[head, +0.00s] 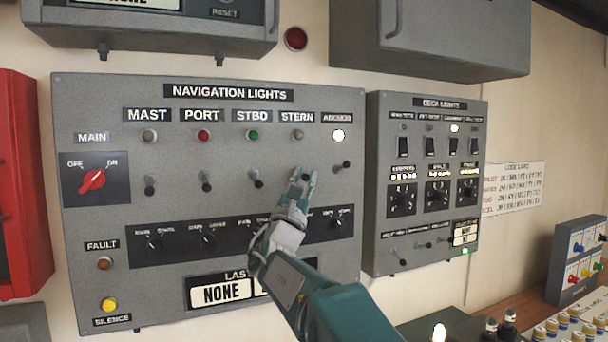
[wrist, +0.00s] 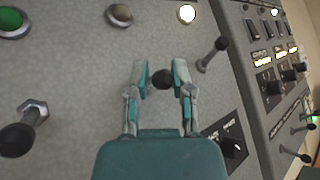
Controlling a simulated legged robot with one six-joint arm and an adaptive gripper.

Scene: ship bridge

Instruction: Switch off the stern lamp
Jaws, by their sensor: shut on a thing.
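The stern lamp (head: 298,133) on the navigation lights panel (head: 90,220) is dull and unlit; it also shows in the wrist view (wrist: 119,14). Below it, my gripper (head: 303,182) is at the stern toggle lever. In the wrist view my gripper (wrist: 161,78) is shut on the lever's black knob (wrist: 162,79), with a finger on each side. The lever's base is hidden, so its exact tilt cannot be told.
The anchor lamp (head: 338,135) glows white; its lever (head: 343,166) stands close right of my gripper, tilted up. The starboard lever (head: 257,180) at left points down. The red main switch (head: 93,180) is far left. The deck lights panel (head: 425,230) stands at right.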

